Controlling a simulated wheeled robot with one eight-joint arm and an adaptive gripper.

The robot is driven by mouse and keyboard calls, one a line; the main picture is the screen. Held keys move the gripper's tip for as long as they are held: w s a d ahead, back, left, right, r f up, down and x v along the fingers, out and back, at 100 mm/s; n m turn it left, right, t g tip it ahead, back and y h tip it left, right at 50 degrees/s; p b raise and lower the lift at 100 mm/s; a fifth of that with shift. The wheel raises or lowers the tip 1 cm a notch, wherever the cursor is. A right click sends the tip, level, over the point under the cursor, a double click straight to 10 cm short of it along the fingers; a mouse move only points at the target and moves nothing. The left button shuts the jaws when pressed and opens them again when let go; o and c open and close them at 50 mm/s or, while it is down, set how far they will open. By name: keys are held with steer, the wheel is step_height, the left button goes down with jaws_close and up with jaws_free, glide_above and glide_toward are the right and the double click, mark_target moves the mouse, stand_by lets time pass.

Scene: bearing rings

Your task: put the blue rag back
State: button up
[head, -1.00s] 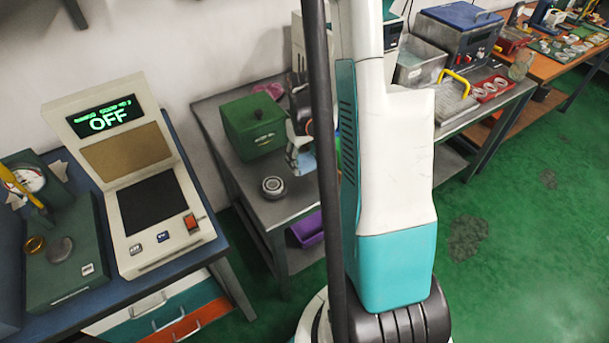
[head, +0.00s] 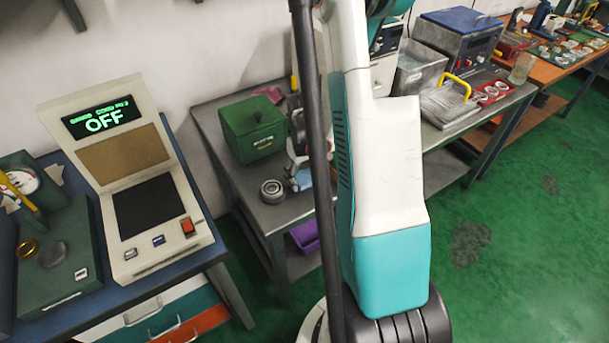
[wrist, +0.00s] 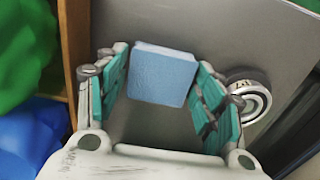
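The blue rag (wrist: 163,76) is a light blue folded square in the wrist view. It lies between the spread fingers of my gripper (wrist: 162,80), with a narrow gap at the left finger; contact at the right finger is unclear. My gripper looks open. In the head view the rag (head: 304,179) is a small blue patch at the grey table's surface, right of a bearing ring (head: 272,190). My gripper (head: 298,162) is just above it there, partly hidden by my own arm and a dark column. The bearing ring (wrist: 249,98) also shows right of the right finger.
A green box (head: 253,128) stands behind the bearing on the grey table (head: 215,110). A purple bin (head: 304,234) sits on the shelf below. A cream machine reading OFF (head: 150,200) is on the left bench. A metal tray with a yellow handle (head: 447,103) is to the right.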

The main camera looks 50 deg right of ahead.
mark_target(304, 176)
steer(key=shift+r, duration=0.1)
stand_by(0.3)
step_height(304, 176, up, 12)
steer(key=p, duration=0.5)
